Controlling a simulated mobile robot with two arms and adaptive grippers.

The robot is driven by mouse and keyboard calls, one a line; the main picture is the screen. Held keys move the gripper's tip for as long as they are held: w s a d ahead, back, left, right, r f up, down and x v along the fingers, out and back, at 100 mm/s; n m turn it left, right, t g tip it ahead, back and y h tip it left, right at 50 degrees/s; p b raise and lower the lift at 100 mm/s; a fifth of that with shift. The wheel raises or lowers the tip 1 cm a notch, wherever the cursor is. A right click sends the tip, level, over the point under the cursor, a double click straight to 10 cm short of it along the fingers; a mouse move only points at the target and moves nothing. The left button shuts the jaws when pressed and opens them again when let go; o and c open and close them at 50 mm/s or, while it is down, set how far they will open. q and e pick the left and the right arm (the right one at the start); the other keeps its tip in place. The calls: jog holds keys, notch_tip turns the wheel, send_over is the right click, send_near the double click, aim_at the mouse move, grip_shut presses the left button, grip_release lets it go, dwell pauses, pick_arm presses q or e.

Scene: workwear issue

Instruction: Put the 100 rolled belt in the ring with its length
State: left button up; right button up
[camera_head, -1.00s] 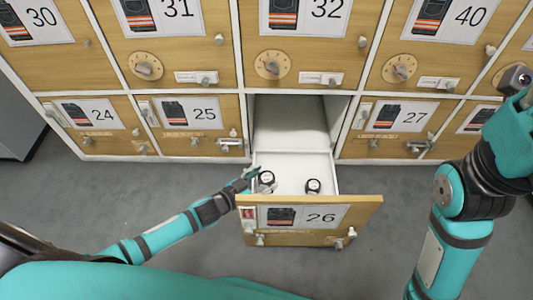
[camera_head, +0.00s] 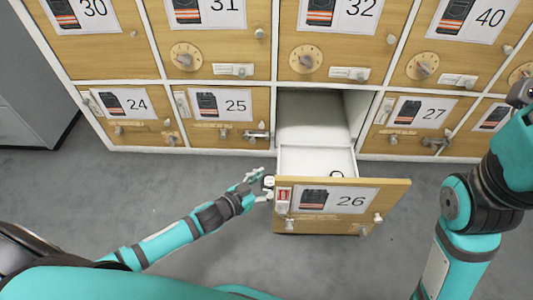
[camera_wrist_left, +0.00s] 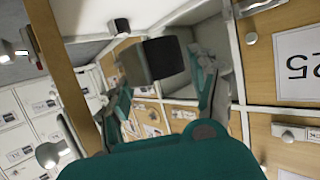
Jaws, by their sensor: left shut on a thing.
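My left gripper (camera_head: 264,183) is shut on a dark rolled belt with a pale end face (camera_head: 268,181), just outside the left wall of the open drawer 26 (camera_head: 340,205). In the left wrist view the held belt (camera_wrist_left: 153,60) is a dark block near the two teal fingers. A second rolled belt (camera_head: 336,174) stands in the drawer, mostly hidden behind its front panel; a dark roll in the drawer also shows in the left wrist view (camera_wrist_left: 122,26). No length marking is readable, and I see no ring. My right gripper is out of frame.
Closed lockers 24 (camera_head: 128,115), 25 (camera_head: 228,118) and 27 (camera_head: 415,125) flank the drawer, with knobs and latches sticking out. More lockers are above. My right arm is at the right. The grey floor (camera_head: 130,195) at the left is clear.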

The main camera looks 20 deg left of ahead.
pick_arm(q)
jog(key=s+a+r+n+y, duration=0.1)
jog(key=s+r+n+y, duration=0.1)
jog(key=r, duration=1)
jog(key=s+a+r+n+t+y, duration=0.1)
jog(key=s+a+r+n+y, duration=0.1)
jog(key=r, duration=1)
jog(key=shift+s+a+r+n+y, duration=0.25)
jog(key=shift+r+n+y, duration=0.25)
jog(key=shift+y, duration=0.6)
jog(key=shift+f, duration=0.1)
